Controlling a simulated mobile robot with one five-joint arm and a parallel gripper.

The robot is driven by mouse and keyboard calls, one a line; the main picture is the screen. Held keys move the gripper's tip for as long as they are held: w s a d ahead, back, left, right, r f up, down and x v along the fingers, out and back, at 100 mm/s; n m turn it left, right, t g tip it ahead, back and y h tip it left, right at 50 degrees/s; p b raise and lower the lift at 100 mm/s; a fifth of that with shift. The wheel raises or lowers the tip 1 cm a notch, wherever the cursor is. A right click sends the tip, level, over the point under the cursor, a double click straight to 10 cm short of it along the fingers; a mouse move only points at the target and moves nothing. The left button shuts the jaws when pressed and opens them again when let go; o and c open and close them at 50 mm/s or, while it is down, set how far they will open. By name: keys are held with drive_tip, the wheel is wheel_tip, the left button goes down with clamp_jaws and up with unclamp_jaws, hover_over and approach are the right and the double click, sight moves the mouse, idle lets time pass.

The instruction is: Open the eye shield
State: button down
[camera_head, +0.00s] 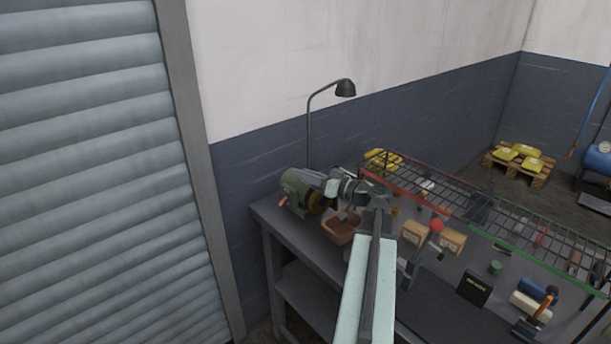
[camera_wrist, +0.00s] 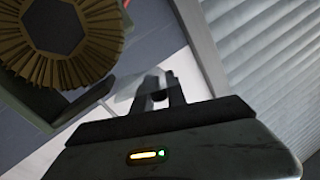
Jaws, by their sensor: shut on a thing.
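A green bench grinder (camera_head: 296,190) stands at the left end of the workbench, with a yellow-brown wheel (camera_head: 316,203) on its near side. The wheel (camera_wrist: 75,45) fills the upper left of the wrist view. My gripper (camera_head: 330,187) is right beside the grinder, above the wheel. In the wrist view my gripper (camera_wrist: 157,88) is shut on the pale, see-through eye shield (camera_wrist: 126,100). The shield's far edge and hinge are hard to make out, and its angle is unclear. In the head view my gripper and wrist hide most of it.
A brown tub (camera_head: 341,229) stands on the bench (camera_head: 262,211) below my wrist. A black lamp (camera_head: 345,88) rises behind the grinder. A wire rack (camera_head: 470,196) and small boxes (camera_head: 452,241) lie to the right. A roller shutter (camera_head: 85,170) is at left.

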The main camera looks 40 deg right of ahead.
drive_tip(key=shift+d, duration=0.1)
drive_tip(key=m, duration=0.2)
drive_tip(key=d+m+t+b, duration=0.1)
drive_tip(key=m, duration=0.1)
drive_tip(key=shift+d+r, duration=0.2)
drive_tip(key=shift+r, duration=0.15)
drive_tip(key=m, duration=0.1)
drive_tip(key=d+m+b, duration=0.1)
drive_tip(key=m+t+b, duration=0.1)
drive_tip(key=m, duration=0.1)
drive_tip(key=shift+s+d+r+h, duration=0.15)
drive_tip(key=shift+d+r+h, duration=0.05)
drive_tip(key=shift+d+h, duration=0.1)
drive_tip(key=shift+s+d+f+m+t+h+b, duration=0.1)
drive_tip(key=shift+d+m+t+h+b, duration=0.25)
drive_tip(key=shift+m, duration=1.05)
drive_tip(key=shift+w+d+f+m+t+h+b, duration=0.1)
drive_tip(key=shift+d+m+h+b, duration=0.45)
drive_tip(key=shift+m, duration=0.85)
drive_tip(key=shift+s+d+m+t+h+b, duration=0.1)
drive_tip(key=shift+d+m+t+h+b, duration=0.3)
drive_tip(key=shift+m, duration=1)
drive_tip(key=shift+d, duration=0.15)
drive_tip(key=c, duration=1.3)
unclamp_jaws()
drive_tip(key=shift+c, duration=0.2)
